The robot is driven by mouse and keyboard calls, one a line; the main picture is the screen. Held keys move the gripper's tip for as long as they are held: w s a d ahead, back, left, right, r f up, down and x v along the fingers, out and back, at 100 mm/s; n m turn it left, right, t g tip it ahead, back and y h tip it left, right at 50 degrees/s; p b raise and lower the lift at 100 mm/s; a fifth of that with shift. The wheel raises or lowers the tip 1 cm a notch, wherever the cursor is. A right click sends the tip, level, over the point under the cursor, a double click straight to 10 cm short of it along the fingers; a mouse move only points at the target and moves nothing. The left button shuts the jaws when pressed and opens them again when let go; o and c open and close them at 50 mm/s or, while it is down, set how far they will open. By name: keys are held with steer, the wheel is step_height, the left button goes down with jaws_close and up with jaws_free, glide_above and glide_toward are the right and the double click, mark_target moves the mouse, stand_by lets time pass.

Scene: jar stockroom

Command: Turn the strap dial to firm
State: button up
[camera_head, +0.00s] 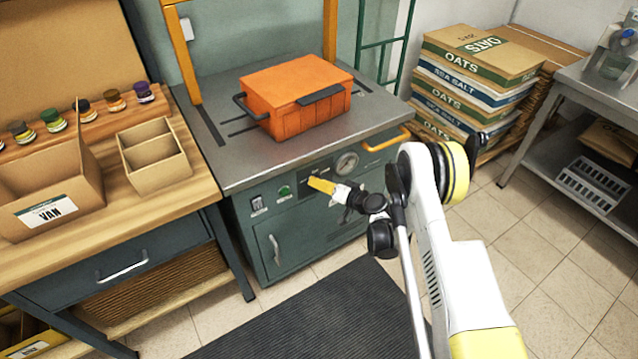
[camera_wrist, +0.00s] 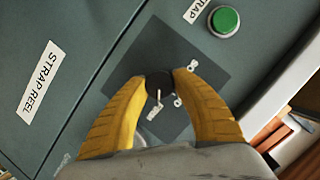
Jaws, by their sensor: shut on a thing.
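The strap dial (camera_wrist: 158,83) is a small black knob on a dark square plate, seen in the wrist view. A pale pointer line on it points down in that picture. Small white marks stand around it, too small and partly covered to read. My gripper (camera_wrist: 160,84) has its two yellow fingers closed on the knob's sides. In the head view my gripper (camera_head: 321,185) is at the front panel of the green strapping machine (camera_head: 290,245), and it hides the dial there.
A green button (camera_wrist: 225,20) is near the dial, also in the head view (camera_head: 284,191). A gauge (camera_head: 347,164) and a yellow handle (camera_head: 388,139) are to the right. An orange case (camera_head: 297,92) sits on the machine top. A wooden bench (camera_head: 150,185) is at left.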

steer(key=shift+m+y, duration=0.4)
steer(key=shift+m, duration=0.3)
steer(key=o, duration=0.9)
steer(key=shift+a, duration=0.1)
